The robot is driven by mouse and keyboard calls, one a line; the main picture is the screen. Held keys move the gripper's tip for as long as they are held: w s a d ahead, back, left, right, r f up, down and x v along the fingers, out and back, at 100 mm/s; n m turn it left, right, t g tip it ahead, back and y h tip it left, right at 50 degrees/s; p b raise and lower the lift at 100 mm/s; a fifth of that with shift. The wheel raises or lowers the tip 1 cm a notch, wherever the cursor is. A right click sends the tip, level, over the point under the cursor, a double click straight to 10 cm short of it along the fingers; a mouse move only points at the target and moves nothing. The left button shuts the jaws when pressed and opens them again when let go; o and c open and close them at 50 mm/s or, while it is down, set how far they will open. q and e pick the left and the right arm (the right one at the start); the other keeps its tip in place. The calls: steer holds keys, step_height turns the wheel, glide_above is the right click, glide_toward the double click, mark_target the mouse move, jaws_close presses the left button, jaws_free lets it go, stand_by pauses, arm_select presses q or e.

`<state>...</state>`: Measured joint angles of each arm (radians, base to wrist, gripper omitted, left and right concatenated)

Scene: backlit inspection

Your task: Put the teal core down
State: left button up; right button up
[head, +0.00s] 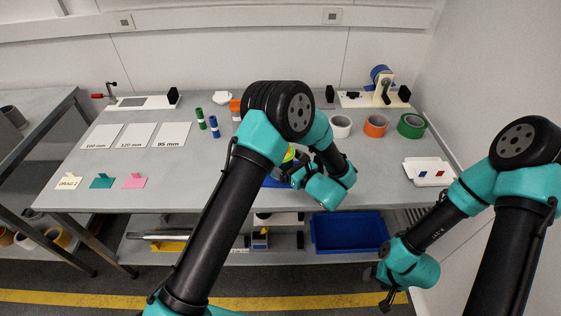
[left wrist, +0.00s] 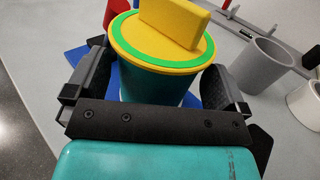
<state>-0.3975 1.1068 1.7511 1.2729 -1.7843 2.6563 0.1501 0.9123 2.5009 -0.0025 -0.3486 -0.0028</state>
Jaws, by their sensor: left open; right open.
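In the left wrist view a teal core (left wrist: 150,88) stands upright between the fingers of my left gripper (left wrist: 160,88). A yellow piece with a raised block (left wrist: 172,24) and a green ring (left wrist: 120,50) cover its top. It stands over a blue surface (left wrist: 75,60); its base is hidden. In the head view my left gripper (head: 291,178) is open at the table's middle, and the arm hides most of the core; only a yellow and green bit (head: 289,154) shows. My right gripper (head: 386,300) is open and low, in front of the table at the right.
A grey tube (left wrist: 262,66) stands right of the core. White (head: 340,126), orange (head: 376,125) and green (head: 411,125) rolls lie behind at the right. Small green (head: 200,119) and blue (head: 213,127) cylinders stand left. A blue bin (head: 348,231) sits below.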

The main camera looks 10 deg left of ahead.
arm_select(q)
steer(key=shift+x, duration=0.95)
steer(key=c, duration=0.7)
steer(key=shift+r, duration=5)
